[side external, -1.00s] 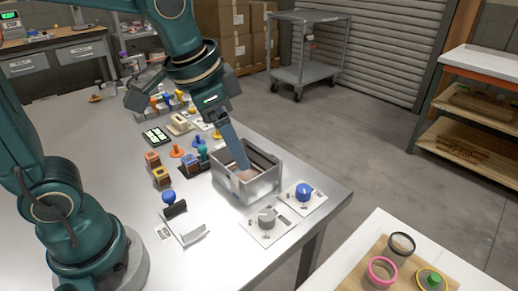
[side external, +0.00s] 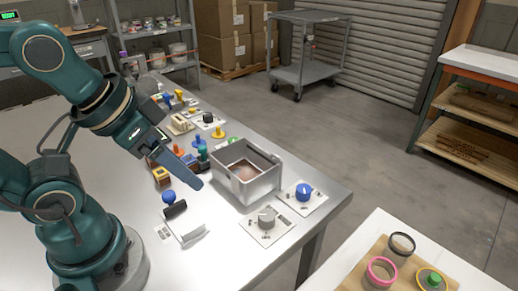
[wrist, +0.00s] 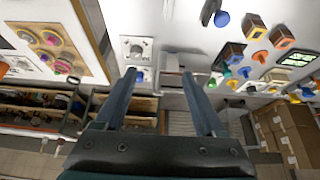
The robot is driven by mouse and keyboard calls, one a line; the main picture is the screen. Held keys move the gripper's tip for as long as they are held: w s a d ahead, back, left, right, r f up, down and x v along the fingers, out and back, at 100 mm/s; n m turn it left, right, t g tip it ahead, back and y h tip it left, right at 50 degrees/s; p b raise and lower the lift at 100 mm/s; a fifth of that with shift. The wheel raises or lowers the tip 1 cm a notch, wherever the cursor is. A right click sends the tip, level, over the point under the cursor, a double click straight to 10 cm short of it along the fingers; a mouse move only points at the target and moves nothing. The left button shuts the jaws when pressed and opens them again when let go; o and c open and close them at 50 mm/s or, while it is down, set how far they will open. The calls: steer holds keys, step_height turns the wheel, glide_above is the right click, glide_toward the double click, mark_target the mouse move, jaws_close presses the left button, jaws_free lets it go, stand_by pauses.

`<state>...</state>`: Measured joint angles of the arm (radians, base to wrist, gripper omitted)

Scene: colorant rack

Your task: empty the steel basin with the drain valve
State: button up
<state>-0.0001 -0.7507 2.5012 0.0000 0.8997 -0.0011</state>
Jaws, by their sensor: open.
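The steel basin (side external: 262,187) is an open square box near the table's right edge in the side view, with a brownish patch inside on its floor. In front of it are a grey knob (side external: 267,216) on a white plate and a blue knob (side external: 304,191) on another plate. I cannot tell from the pictures which knob is the drain valve. The grey knob also shows in the wrist view (wrist: 136,48). My gripper (side external: 196,183) is left of the basin, apart from it and above the table. In the wrist view my gripper (wrist: 159,73) is open and empty.
A black handle (side external: 175,209) with a blue ball stands on a white base, in front of my gripper. Several small coloured blocks and knobs stand behind the basin and to its left. A separate white table (side external: 355,243) holds a wooden board with rings.

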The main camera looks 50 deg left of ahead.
stand_by(0.4)
steer(key=m+g, duration=0.6)
steer(key=m, duration=0.9)
glide_above(268, 215)
step_height(268, 215, down, 9)
steer(key=shift+f, duration=0.1)
steer(key=shift+s+f, duration=0.1)
steer(key=shift+f, duration=2.45)
